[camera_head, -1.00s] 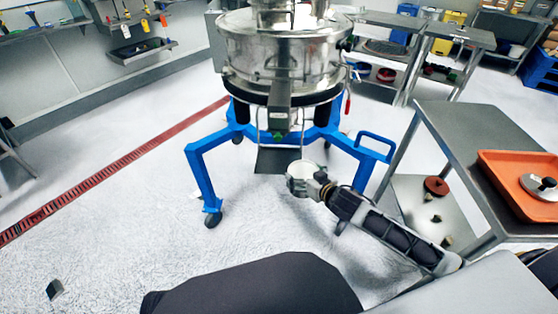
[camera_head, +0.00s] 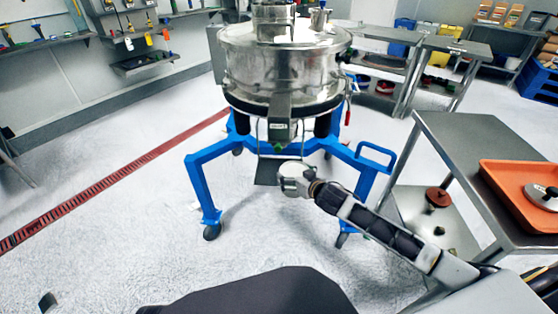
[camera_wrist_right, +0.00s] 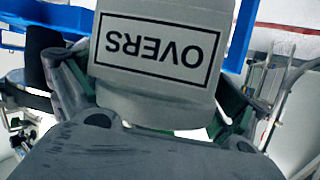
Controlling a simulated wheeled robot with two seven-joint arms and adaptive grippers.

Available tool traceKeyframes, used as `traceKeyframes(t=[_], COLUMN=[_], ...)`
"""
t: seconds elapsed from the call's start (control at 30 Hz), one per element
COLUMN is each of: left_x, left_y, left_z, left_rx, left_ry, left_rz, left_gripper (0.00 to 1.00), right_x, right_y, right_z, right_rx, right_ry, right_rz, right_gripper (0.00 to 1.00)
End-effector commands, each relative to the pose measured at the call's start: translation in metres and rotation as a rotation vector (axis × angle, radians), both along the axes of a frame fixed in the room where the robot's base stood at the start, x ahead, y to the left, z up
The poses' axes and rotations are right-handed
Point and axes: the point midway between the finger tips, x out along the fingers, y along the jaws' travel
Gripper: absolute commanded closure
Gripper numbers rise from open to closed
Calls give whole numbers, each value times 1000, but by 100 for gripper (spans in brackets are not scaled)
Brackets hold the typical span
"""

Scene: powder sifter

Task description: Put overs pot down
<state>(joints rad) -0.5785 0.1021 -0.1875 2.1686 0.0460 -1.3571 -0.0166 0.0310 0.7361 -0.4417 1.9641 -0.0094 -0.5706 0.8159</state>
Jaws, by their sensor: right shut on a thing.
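The overs pot (camera_head: 292,172) is a small pale grey pot in the head view, just below the sifter's front spout. In the right wrist view the pot (camera_wrist_right: 155,55) fills the upper middle, with a boxed "OVERS" label upside down. My right gripper (camera_head: 303,184) is shut on it, with a finger on each side of it in the wrist view. In the head view the pot overlaps the right part of a dark plate (camera_head: 265,174) under the spout. I cannot tell if they touch. My left gripper is not in view.
The steel sifter (camera_head: 280,70) stands on a blue wheeled frame (camera_head: 203,185), whose legs flank the pot. A steel table (camera_head: 460,140) with an orange tray (camera_head: 512,207) is at right. A red floor drain (camera_head: 100,190) runs at left. The floor at front left is mostly clear.

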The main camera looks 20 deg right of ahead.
Motion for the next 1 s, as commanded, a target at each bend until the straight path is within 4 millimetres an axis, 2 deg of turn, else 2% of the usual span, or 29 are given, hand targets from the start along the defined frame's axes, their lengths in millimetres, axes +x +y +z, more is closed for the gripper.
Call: traceKeyframes(t=[1.0], left_x=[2], left_y=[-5], left_z=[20], left_rx=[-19], left_ry=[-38], left_rz=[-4], left_gripper=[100], right_x=[76], right_y=[16], right_z=[0], right_rx=[0], right_ry=[-1], right_rz=[0], right_gripper=[31])
